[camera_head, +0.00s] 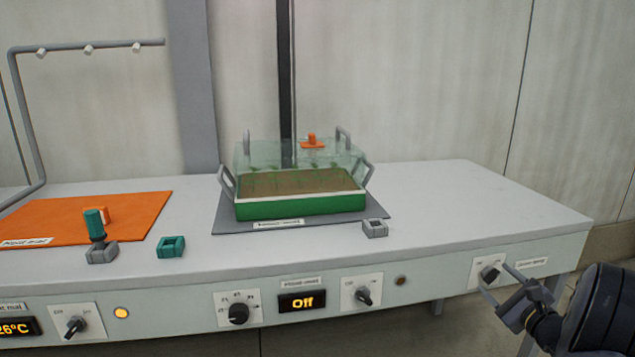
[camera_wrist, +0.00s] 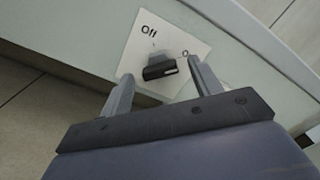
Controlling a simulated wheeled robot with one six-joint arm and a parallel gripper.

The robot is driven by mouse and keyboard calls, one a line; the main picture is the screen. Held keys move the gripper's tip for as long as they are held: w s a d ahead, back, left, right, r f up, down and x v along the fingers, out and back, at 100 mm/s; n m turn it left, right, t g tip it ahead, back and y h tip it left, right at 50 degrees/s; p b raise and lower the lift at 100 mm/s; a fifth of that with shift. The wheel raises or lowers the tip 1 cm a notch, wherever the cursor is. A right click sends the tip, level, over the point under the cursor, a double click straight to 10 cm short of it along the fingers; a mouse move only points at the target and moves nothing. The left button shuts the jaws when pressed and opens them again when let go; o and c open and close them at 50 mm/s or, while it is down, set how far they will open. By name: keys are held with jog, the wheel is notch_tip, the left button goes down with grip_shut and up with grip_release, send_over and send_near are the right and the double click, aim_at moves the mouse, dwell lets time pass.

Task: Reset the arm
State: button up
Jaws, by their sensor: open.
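My gripper (camera_head: 503,288) is at the lower right in the head view, in front of the bench's front panel. Its two fingers are open and apart, and they also show in the wrist view (camera_wrist: 160,90). They point toward a black rotary knob (camera_wrist: 158,70) on a white plate marked "Off". That knob also shows in the head view (camera_head: 490,273), close to the fingertips. Nothing is held between the fingers. I cannot tell whether a finger touches the knob.
A green tray (camera_head: 300,207) under a clear lid (camera_head: 270,155) stands on a grey mat (camera_head: 232,225). An orange mat (camera_head: 60,225), a teal-handled tool (camera_head: 94,224), a teal holder (camera_head: 171,246) and a grey holder (camera_head: 375,228) are on the bench. More knobs (camera_head: 238,313) line the panel. The bench's right end is clear.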

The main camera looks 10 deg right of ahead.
jog(key=shift+w+f+n+b, duration=0.15)
jog(key=shift+n+b, duration=0.4)
jog(key=shift+n, duration=0.35)
jog(key=n+b, duration=0.1)
jog(key=n, duration=0.2)
jog(key=shift+n, duration=0.3)
jog(key=n, duration=0.5)
jog(key=shift+n+b, duration=0.3)
jog(key=shift+b, duration=0.1)
jog(key=n, duration=0.2)
jog(key=n+p, duration=0.1)
jog(key=shift+r+n, duration=0.2)
jog(key=shift+n, duration=0.2)
jog(key=n+p, duration=0.1)
jog(key=n, duration=0.2)
jog(key=shift+p, duration=0.35)
jog(key=shift+s, duration=0.25)
jog(key=shift+s+d, duration=0.1)
jog(key=shift+s, duration=0.6)
